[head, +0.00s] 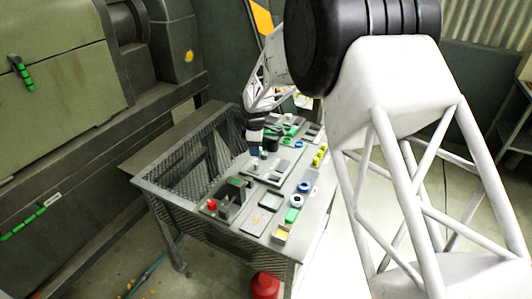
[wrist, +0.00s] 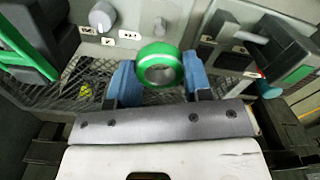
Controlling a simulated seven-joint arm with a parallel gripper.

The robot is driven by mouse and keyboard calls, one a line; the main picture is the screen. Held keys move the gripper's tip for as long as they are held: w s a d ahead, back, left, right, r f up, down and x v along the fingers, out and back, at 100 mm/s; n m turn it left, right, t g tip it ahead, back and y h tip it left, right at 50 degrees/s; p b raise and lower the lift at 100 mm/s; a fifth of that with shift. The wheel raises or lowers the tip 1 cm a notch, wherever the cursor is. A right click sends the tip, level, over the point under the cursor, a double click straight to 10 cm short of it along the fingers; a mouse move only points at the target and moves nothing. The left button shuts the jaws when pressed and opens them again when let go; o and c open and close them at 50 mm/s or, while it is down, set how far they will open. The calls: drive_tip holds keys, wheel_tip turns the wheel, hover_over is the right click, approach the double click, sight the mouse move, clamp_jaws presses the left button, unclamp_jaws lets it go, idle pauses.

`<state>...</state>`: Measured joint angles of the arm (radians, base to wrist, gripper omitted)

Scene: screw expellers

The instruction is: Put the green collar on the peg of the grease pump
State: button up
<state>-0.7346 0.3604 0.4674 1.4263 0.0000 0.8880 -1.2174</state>
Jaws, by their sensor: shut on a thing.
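The collar's opening faces the camera. Just beyond it, a small grey upright peg (wrist: 160,24) stands on a pale plate. I cannot tell for sure whether this plate is the grease pump. The collar looks apart from the peg. In the head view my gripper (head: 254,150) is over the middle of the table, and the collar cannot be made out there.
A round grey knob (wrist: 101,17) stands left of the peg. A block with a grey lever (wrist: 243,35) is at the right. The mesh-topped table (head: 165,183) holds a red-knobbed fixture (head: 228,198), blue rings (head: 304,187) and several yellow pieces (head: 320,156). Its left mesh area is clear.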

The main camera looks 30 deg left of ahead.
sight(256, 164)
drive_tip(key=shift+f, duration=0.15)
idle(0.4)
drive_tip(key=shift+f, duration=2.2)
drive_tip(key=shift+f, duration=1.8)
idle(2.1)
drive_tip(key=o, duration=1.4)
drive_tip(key=shift+o, duration=0.2)
drive_tip(key=shift+r, duration=0.1)
